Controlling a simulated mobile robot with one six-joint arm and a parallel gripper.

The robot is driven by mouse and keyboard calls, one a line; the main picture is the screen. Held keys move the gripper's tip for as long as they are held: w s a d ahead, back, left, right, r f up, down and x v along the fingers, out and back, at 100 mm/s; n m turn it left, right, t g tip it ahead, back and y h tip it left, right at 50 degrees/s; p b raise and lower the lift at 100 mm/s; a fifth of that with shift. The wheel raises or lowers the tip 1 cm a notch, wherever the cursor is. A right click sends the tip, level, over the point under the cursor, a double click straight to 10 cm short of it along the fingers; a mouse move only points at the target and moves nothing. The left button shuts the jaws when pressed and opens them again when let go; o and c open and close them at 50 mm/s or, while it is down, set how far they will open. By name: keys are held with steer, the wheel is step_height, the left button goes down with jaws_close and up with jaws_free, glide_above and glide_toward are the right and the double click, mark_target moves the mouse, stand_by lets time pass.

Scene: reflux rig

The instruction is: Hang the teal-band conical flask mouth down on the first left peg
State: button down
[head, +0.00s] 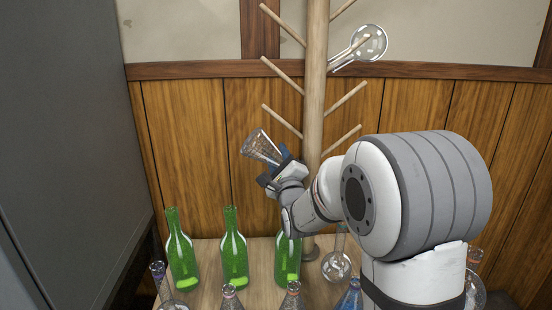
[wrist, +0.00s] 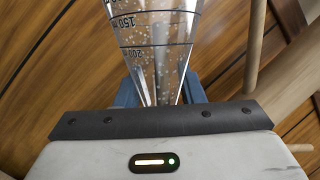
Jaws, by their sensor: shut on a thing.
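My gripper (head: 276,171) is shut on the neck of a clear conical flask (head: 261,148). The flask is tilted, its wide base up and to the left, its narrow end down in the jaws. In the wrist view the flask (wrist: 154,40) shows dark graduation marks and narrows between the blue fingers of my gripper (wrist: 160,95). No teal band can be made out; its mouth is hidden. The wooden peg stand (head: 315,90) has bare left pegs: an upper (head: 283,24), a middle (head: 282,75) and a low one (head: 281,121). The flask is below and left of the low peg, apart from it.
A round flask (head: 374,48) hangs on an upper right peg. Three green bottles (head: 233,258) stand on the table (head: 207,250). A round flask (head: 337,266) and several small flasks, one blue (head: 350,298), stand along the front. A grey panel (head: 70,140) is at left.

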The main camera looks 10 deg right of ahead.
steer(key=shift+r, duration=0.2)
steer(key=c, duration=0.9)
jaws_free()
steer(key=shift+o, duration=0.2)
steer(key=shift+s, duration=0.1)
